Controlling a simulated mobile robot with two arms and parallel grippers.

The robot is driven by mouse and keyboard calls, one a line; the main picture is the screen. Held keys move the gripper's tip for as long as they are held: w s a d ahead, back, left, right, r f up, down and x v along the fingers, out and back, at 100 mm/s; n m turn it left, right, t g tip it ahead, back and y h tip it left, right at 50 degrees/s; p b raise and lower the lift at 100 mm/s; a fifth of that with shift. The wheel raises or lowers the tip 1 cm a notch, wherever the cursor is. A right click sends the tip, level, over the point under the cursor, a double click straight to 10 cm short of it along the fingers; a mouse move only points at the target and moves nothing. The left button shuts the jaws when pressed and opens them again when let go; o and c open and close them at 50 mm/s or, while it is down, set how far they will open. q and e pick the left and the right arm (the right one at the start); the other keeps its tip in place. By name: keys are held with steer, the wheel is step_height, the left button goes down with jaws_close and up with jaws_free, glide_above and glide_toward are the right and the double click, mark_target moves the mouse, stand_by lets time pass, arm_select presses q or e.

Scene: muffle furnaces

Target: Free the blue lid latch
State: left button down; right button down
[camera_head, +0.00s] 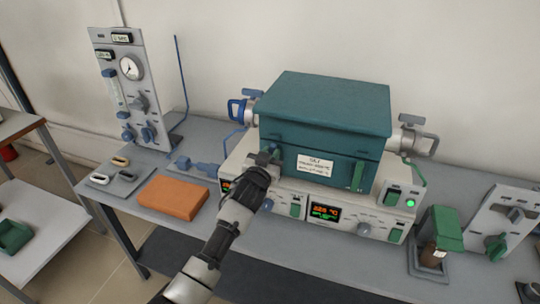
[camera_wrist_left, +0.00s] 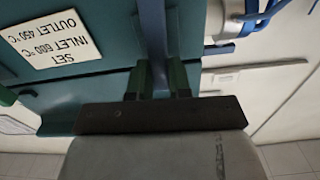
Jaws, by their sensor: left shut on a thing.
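The teal furnace box (camera_head: 325,105) with its closed-looking lid stands on a white control base. My left gripper (camera_head: 268,157) is at the box's front left, and its jaws mostly hide the blue lid latch there. In the left wrist view the blue latch (camera_wrist_left: 153,35) is a narrow upright strip between the two dark green fingertips of my left gripper (camera_wrist_left: 155,78), which is shut on it. A green latch (camera_head: 357,176) hangs on the box's front right. A white label (camera_head: 314,164) sits between the latches and also shows in the wrist view (camera_wrist_left: 52,42). My right gripper is out of view.
A blue-handled pipe fitting (camera_head: 237,110) is left of the box, and another fitting (camera_head: 412,140) is on the right. An orange block (camera_head: 172,198) lies on the bench at left. A green-topped device (camera_head: 440,228) stands at right. A gauge panel (camera_head: 130,85) stands behind.

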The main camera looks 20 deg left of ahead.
arm_select(q)
steer(key=m, duration=0.4)
steer(key=d+f+m, duration=0.1)
steer(key=m, duration=0.3)
steer(key=d+m, duration=0.1)
steer(key=m, duration=0.4)
steer(key=shift+f, duration=0.3)
steer(key=shift+d+f+m, duration=0.1)
steer(key=shift+f+m, duration=0.15)
steer(key=shift+m, duration=0.8)
steer(key=shift+d+f+m, duration=0.1)
steer(key=shift+f+m, duration=0.1)
steer(key=shift+m, duration=0.85)
steer(key=c, duration=1)
jaws_free()
steer(key=shift+c, duration=0.2)
steer(key=shift+s, duration=0.1)
